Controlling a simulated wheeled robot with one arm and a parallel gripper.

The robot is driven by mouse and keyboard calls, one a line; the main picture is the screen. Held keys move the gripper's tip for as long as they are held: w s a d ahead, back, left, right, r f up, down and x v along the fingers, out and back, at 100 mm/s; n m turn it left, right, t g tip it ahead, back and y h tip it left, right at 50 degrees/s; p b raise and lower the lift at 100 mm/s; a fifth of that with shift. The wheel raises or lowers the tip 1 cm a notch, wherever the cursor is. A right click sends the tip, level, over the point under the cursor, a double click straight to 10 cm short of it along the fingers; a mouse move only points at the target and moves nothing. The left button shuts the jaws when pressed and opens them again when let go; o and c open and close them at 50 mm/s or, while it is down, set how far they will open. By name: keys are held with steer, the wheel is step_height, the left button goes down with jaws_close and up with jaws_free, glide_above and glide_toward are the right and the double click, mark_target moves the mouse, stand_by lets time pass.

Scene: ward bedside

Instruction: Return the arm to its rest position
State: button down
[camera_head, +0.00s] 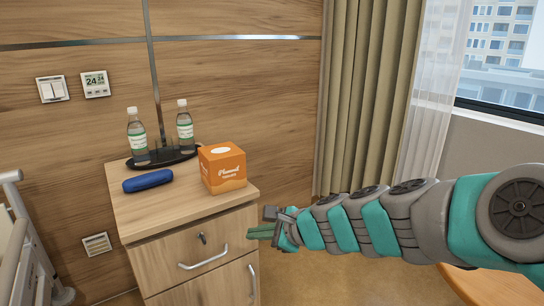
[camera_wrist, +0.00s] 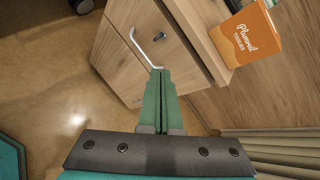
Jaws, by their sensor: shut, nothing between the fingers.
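My arm stretches in from the right in the head view, grey and teal. My gripper (camera_head: 262,233) is at its left end, in front of the right side of the bedside cabinet (camera_head: 185,235). In the wrist view, the green fingers of my gripper (camera_wrist: 158,75) are together with nothing between them. There the fingertips overlap the view of the cabinet front (camera_wrist: 145,55) near a drawer handle (camera_wrist: 140,48). I cannot tell whether they touch it.
On the cabinet top stand an orange tissue box (camera_head: 222,168), a blue case (camera_head: 148,181) and a black tray (camera_head: 165,160) with two bottles (camera_head: 138,140). A bed rail (camera_head: 25,240) is at left. A curtain (camera_head: 365,100) hangs behind my arm.

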steer(key=s+d+f+n+g+h, duration=0.2)
steer(key=s+f+n+g, duration=0.1)
steer(key=s+n, duration=0.4)
steer(key=s+d+f+n+g+h, duration=0.1)
steer(key=s+f+n+g, duration=0.3)
steer(key=s, duration=0.6)
steer(key=s+d+f+n+g+h, duration=0.2)
steer(key=s+d+n+h, duration=0.4)
steer(key=s+d, duration=0.8)
steer(key=shift+s+d+f+n, duration=0.3)
steer(key=shift+d+f+n, duration=0.1)
steer(key=shift+d+n, duration=0.15)
steer(key=shift+a, duration=0.1)
